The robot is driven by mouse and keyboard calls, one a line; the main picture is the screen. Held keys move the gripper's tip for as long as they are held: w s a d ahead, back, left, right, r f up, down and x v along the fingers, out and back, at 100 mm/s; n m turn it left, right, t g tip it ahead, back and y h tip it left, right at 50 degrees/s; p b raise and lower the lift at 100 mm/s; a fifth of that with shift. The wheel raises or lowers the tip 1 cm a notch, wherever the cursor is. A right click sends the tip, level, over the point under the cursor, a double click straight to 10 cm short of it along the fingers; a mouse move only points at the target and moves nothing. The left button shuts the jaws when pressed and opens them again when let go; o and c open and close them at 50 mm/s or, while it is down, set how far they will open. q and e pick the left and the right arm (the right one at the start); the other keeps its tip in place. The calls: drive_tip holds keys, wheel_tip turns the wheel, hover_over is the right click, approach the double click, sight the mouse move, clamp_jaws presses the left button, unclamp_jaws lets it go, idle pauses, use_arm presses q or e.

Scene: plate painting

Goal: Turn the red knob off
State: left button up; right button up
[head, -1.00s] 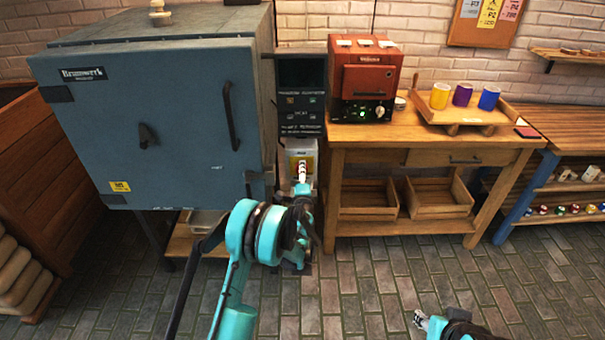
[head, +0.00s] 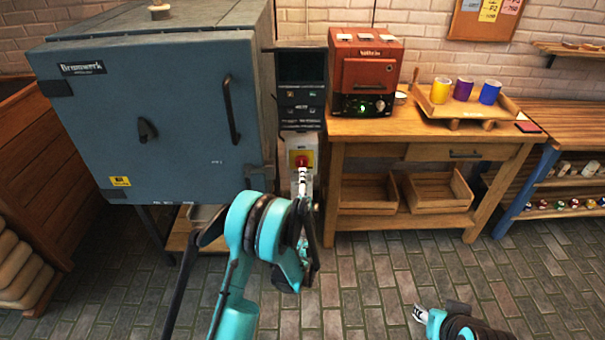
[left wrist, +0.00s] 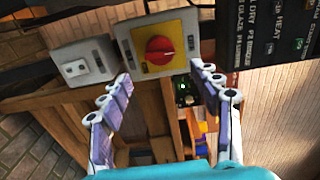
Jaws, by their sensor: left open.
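The red knob (head: 301,158) sits on a yellow plate on a pale switch box (head: 291,140) between the blue kiln and the wooden bench. In the left wrist view the red knob (left wrist: 160,50) shows whole, with nothing gripped around it. My left gripper (head: 303,178) is just below the knob in the head view. In the left wrist view its two fingers (left wrist: 161,73) are spread apart and empty, on either side below the knob, with a gap to it. My right gripper (head: 419,314) is low at the bottom right over the floor, far from the knob; its jaw opening is unclear.
The blue kiln (head: 190,110) stands left of the box, and a dark control panel (head: 301,105) is above it. The bench (head: 390,130) on the right carries a small red kiln (head: 364,55) and a tray of cups. A grey box (left wrist: 80,65) is beside the switch box.

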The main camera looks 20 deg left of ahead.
use_arm(q)
drive_tip(key=shift+v, duration=1.65)
drive_tip(key=s+a+r+n+g, duration=0.6)
drive_tip(key=s+r+n, duration=0.3)
drive_tip(key=s+r, duration=0.25)
drive_tip(key=s+d+f+n+g+h, duration=0.1)
drive_tip(key=s+d+n, duration=0.1)
drive_tip(key=s, duration=0.6)
drive_tip(key=s+d+f+n+g+h, duration=0.1)
drive_tip(key=s+d+g+h, duration=0.1)
drive_tip(key=s, duration=0.6)
drive_tip(key=s+d+f+n+g+h, duration=0.1)
drive_tip(key=s+d, duration=0.3)
drive_tip(key=s, duration=0.4)
drive_tip(key=shift+s+d+f+n+h, duration=0.25)
drive_tip(key=shift+f+n+h, duration=0.3)
drive_tip(key=shift+n, duration=0.25)
